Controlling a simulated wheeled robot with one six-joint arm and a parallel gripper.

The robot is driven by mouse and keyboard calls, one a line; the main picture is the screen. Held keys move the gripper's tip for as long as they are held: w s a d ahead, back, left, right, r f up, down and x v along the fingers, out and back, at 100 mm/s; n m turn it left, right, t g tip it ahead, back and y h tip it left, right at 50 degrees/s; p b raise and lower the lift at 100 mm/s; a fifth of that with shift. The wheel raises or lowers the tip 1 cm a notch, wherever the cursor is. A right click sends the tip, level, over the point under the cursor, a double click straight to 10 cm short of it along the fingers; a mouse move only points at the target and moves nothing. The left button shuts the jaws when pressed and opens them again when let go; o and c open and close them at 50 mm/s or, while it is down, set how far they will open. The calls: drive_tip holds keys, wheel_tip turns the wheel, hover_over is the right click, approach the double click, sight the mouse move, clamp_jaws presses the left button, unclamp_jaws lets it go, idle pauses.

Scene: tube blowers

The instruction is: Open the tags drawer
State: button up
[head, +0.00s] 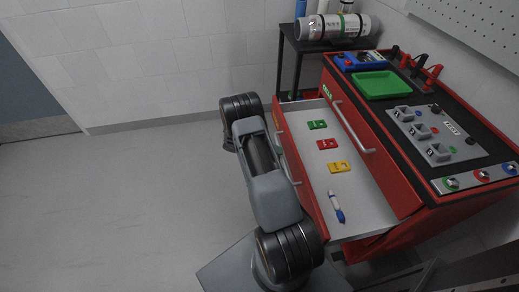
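A wide drawer (365,197) in the red cabinet (395,185) stands pulled out to the left. Its light floor holds a green tag (317,125), a red tag (327,144), a yellow tag (338,167) and a blue-and-white marker (337,207). The drawer's front has a grey handle (289,170), partly hidden behind my arm. My arm rises in front of the drawer's left side. My gripper cannot be made out; the arm hides what is behind it, so I cannot tell whether it touches the handle.
Another handle (352,128) is on the closed red front above the open drawer. A green tray (381,85) and a switch panel (437,133) are on the cabinet top. A black stand (300,45) bears a metal cylinder (335,27). The floor (110,200) to the left is clear.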

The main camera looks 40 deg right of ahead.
drive_tip(key=v, duration=1.1)
drive_tip(key=shift+w+a, duration=0.15)
drive_tip(key=shift+a, duration=0.05)
